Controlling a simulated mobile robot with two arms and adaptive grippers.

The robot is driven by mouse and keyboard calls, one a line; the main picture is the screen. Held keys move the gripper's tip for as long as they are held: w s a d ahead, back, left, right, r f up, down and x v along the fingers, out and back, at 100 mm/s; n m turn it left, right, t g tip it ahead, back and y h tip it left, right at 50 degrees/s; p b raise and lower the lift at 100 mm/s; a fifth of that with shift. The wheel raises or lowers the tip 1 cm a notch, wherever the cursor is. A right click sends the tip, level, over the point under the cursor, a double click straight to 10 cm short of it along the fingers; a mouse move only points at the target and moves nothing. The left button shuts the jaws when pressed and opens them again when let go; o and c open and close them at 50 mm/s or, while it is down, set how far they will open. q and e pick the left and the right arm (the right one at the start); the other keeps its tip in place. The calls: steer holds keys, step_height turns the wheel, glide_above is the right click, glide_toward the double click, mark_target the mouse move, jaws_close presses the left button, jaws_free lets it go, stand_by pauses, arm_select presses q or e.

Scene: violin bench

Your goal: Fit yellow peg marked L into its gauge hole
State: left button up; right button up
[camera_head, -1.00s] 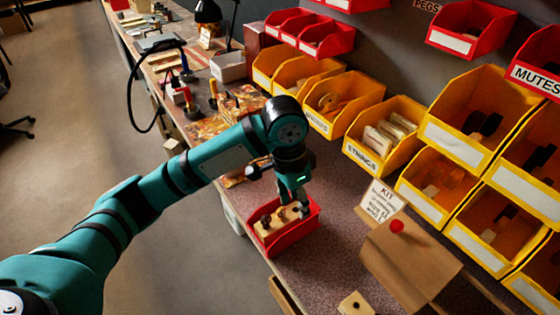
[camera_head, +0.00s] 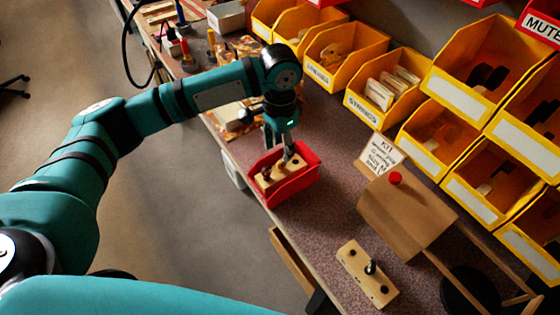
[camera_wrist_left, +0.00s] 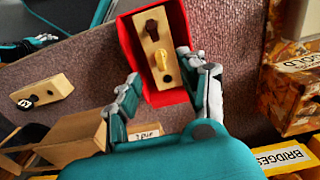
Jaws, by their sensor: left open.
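A wooden block stands in a red tray (camera_head: 310,178), with a dark brown peg (camera_wrist_left: 151,30) and the yellow peg (camera_wrist_left: 161,60) in it. My left gripper (camera_wrist_left: 159,68) is open above the block, its fingers on either side of the yellow peg and apart from it. In the head view the left gripper (camera_head: 287,150) hides part of the block. A separate wooden gauge block (camera_head: 352,262) lies on the bench with a dark knobbed peg (camera_head: 370,267) upright near its middle. What seems part of my right gripper (camera_wrist_left: 35,43) shows at the wrist view's edge, its jaws unclear.
A cardboard box with a red knob (camera_head: 396,178) and a KIT card (camera_head: 380,155) stand right of the tray. Yellow bins (camera_head: 388,92) line the back. An open drawer (camera_head: 292,258) sticks out at the bench's front edge. Bench between tray and gauge block is clear.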

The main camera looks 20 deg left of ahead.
mark_target(280, 161)
arm_select(q)
step_height(280, 161, down, 7)
steer(key=shift+f, duration=0.1)
steer(key=shift+c, duration=0.3)
jaws_close()
stand_by(0.5)
